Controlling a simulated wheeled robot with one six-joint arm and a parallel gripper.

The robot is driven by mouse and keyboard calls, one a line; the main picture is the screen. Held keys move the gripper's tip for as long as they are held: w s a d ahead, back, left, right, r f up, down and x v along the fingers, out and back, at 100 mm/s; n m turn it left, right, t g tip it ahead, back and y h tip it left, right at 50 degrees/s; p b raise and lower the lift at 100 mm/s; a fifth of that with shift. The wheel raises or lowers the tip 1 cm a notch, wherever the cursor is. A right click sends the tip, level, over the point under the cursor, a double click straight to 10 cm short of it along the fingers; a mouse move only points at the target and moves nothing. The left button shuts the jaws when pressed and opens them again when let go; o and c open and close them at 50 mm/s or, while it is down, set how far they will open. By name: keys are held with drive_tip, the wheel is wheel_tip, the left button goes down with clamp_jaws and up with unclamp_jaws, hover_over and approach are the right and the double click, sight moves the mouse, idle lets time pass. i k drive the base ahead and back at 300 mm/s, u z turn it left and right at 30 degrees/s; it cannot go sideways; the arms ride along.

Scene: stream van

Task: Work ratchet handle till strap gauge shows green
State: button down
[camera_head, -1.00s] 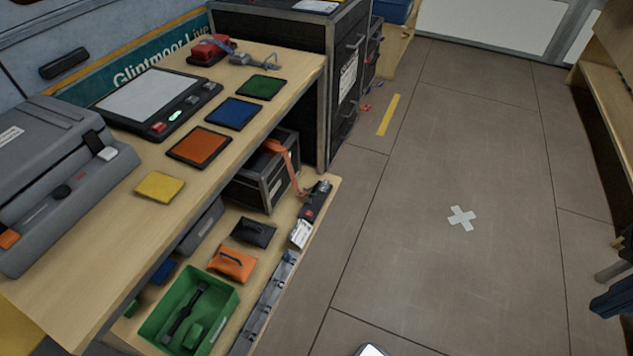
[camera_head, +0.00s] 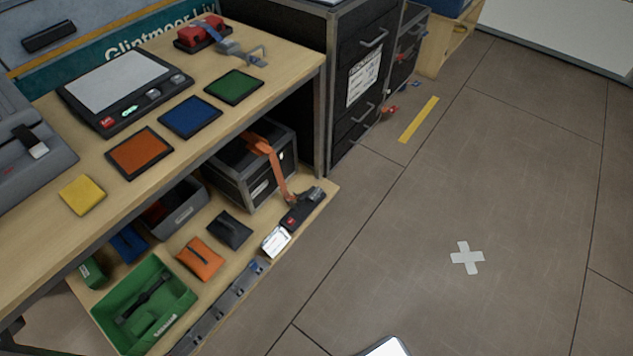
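An orange strap (camera_head: 270,160) runs over a black case (camera_head: 248,168) on the low shelf and down to a dark ratchet (camera_head: 302,208) at the shelf's front edge. A small white gauge or label (camera_head: 276,241) sits just in front of the ratchet; its reading is too small to make out. The ratchet handle's exact angle cannot be told. My gripper is not in view.
The desk above carries orange, blue and green pads (camera_head: 234,86), a yellow block (camera_head: 82,195) and a flat device (camera_head: 121,90). A green bin (camera_head: 143,305) and pouches (camera_head: 200,258) share the low shelf. Black drawers (camera_head: 366,80) stand behind.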

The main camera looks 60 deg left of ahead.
sight(301, 196)
drive_tip(key=u, duration=0.4)
drive_tip(key=i, duration=0.75)
drive_tip(key=u, duration=1.2)
drive_tip(key=i, duration=0.45)
drive_tip(key=u, duration=0.55)
